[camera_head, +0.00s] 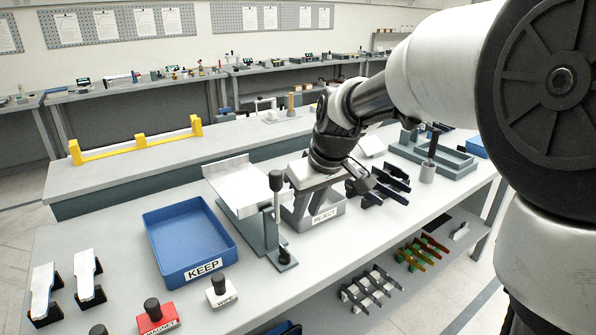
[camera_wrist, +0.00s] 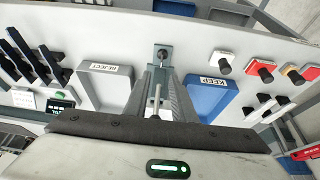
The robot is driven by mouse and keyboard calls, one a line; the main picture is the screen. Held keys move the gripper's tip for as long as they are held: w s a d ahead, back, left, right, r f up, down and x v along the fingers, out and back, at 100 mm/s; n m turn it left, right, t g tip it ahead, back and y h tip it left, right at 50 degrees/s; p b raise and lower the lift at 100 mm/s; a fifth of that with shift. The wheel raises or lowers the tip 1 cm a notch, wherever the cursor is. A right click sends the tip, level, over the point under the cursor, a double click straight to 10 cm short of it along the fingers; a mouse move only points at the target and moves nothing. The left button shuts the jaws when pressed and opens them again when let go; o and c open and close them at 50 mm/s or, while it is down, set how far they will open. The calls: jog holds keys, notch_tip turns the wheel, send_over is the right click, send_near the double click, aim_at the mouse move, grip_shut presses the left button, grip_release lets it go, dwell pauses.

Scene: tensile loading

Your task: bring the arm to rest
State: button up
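My arm reaches in from the right of the head view and bends down over the bench (camera_head: 345,262). My gripper (camera_head: 311,208) points down above the grey REJECT tray (camera_head: 327,217), whose front label shows. Two grey fingers stand apart with nothing seen between them, so it looks open and empty. In the wrist view the fingers (camera_wrist: 165,98) reach up from the dark gripper body, with a metal stand (camera_wrist: 163,52) beyond them. The REJECT tray (camera_wrist: 103,88) lies left of the fingers there. The fingers partly hide the tray in the head view.
The blue KEEP tray (camera_head: 190,245) stands left of the upright stand with a black knob (camera_head: 276,182). Left and in front are white pieces on black holders (camera_head: 88,272), a red MAGNET block (camera_head: 157,319) and a white WIPE block (camera_head: 220,292). Dark racked pieces (camera_head: 378,188) stand right of my gripper.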

jog(key=s+d+r+m+t+h, duration=0.1)
jog(key=s+d+r+m, duration=0.15)
jog(key=s+d, duration=0.65)
jog(key=s+d+r+m+t+h, duration=0.15)
jog(key=s+m, duration=0.25)
jog(key=s, duration=1.1)
notch_tip(320, 180, up, 12)
jog(key=p, duration=1.2)
jog(key=shift+d+g+p, duration=0.35)
jog(key=shift+d, duration=0.05)
jog(key=shift+w+r, duration=0.1)
